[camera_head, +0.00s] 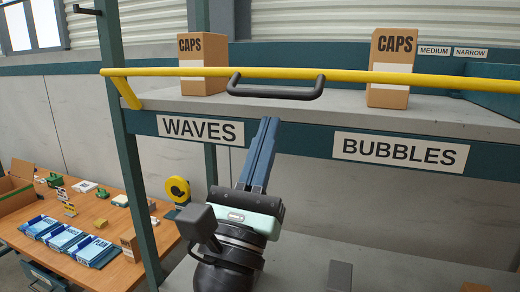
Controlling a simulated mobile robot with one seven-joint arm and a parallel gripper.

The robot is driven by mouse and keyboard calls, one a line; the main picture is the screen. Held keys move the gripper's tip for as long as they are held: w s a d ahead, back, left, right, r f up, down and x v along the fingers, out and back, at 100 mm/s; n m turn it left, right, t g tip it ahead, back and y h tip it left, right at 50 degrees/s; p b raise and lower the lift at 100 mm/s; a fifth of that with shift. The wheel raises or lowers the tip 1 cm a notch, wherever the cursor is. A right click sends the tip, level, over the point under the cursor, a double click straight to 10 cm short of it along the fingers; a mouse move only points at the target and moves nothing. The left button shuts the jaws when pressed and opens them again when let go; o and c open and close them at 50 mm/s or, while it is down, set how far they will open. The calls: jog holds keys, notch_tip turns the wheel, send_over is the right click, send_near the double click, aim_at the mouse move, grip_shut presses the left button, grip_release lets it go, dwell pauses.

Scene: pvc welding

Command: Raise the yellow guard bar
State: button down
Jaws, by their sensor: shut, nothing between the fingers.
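The yellow guard bar (184,72) runs across the front of the upper shelf, nearly level. A yellow arm (127,94) joins it near the left post. A black U-shaped handle (275,94) hangs from the bar's middle. My gripper (268,122) is shut and empty. It points upward, with its blue fingers together in front of the shelf's front edge. In the picture, the fingertips lie just below the handle and apart from it; the depth gap is hard to tell.
Two CAPS boxes (203,63) (391,68) stand on the upper shelf behind the bar. The shelf edge carries WAVES (200,130) and BUBBLES (400,151) signs. A green post (125,150) stands left. A wooden table (95,235) with boxes and tools is at lower left.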

aim_at(273, 78)
jog(key=shift+r+p, duration=0.45)
jog(key=shift+r, duration=0.55)
jog(key=shift+r, duration=0.2)
jog(key=shift+r+p, duration=0.3)
jog(key=shift+p, duration=0.15)
jog(key=shift+w+d+r+p, duration=0.1)
jog(key=shift+w+r+p, duration=0.25)
jog(key=shift+r+p, duration=0.35)
jog(key=shift+w+d+r+p, duration=0.1)
jog(key=shift+w+r+p, duration=0.2)
jog(key=shift+r+p, duration=0.4)
jog(key=shift+w+d+r+p, duration=0.1)
jog(key=shift+w+r+p, duration=0.25)
jog(key=shift+r+p, duration=0.35)
jog(key=shift+f, duration=0.15)
